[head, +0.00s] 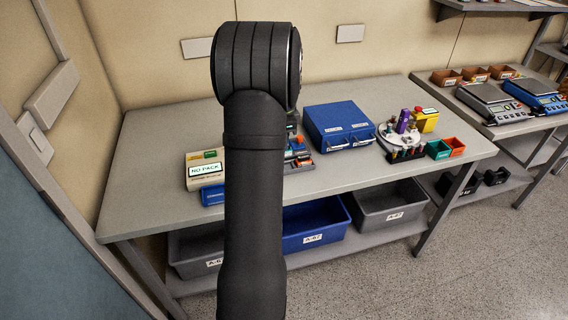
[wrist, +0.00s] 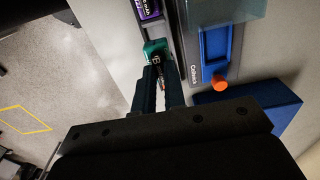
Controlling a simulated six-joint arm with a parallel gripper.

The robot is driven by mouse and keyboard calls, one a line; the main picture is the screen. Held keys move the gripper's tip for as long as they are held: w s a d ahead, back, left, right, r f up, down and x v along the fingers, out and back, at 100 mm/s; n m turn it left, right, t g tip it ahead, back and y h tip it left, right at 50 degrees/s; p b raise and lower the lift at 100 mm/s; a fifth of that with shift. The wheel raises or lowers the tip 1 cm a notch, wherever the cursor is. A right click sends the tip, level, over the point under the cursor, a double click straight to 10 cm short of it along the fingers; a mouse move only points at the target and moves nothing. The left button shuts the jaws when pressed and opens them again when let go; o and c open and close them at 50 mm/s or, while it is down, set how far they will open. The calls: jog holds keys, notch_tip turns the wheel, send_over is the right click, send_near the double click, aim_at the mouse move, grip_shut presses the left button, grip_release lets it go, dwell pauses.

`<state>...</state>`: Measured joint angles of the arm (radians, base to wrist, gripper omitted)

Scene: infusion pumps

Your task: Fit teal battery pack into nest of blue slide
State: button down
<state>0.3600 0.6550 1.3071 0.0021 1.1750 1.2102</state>
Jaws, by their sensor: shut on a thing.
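In the wrist view my gripper (wrist: 159,70) is shut on the teal battery pack (wrist: 156,46), which sits between the fingertips. The fingers hide part of the pack, and I cannot tell whether it touches the surface beneath. In the head view my dark arm hides the gripper and the pack. A blue slide (head: 212,195) juts from the front of a beige pump (head: 204,168) marked NO PACK, left of my arm. I cannot make out its nest there.
In the wrist view, a purple labelled block (wrist: 147,9) lies just beyond the pack, and a blue-recessed device with an orange knob (wrist: 219,82) stands right. In the head view, a blue case (head: 338,125) stands right of my arm. The bench's left part is clear.

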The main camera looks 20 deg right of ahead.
jog(key=w+d+r+t, duration=0.2)
jog(key=w+r+t, duration=0.1)
jog(key=w, duration=0.4)
jog(key=shift+s+x, duration=0.2)
jog(key=shift+x, duration=0.6)
jog(key=shift+s+x, duration=0.15)
jog(key=shift+x, duration=0.7)
jog(key=shift+s+x, duration=0.2)
jog(key=shift+x, duration=0.6)
jog(key=shift+f, duration=1.15)
jog(key=c, duration=1.8)
grip_release()
jog(key=shift+r, duration=0.1)
jog(key=shift+r, duration=1)
jog(key=shift+o, duration=0.2)
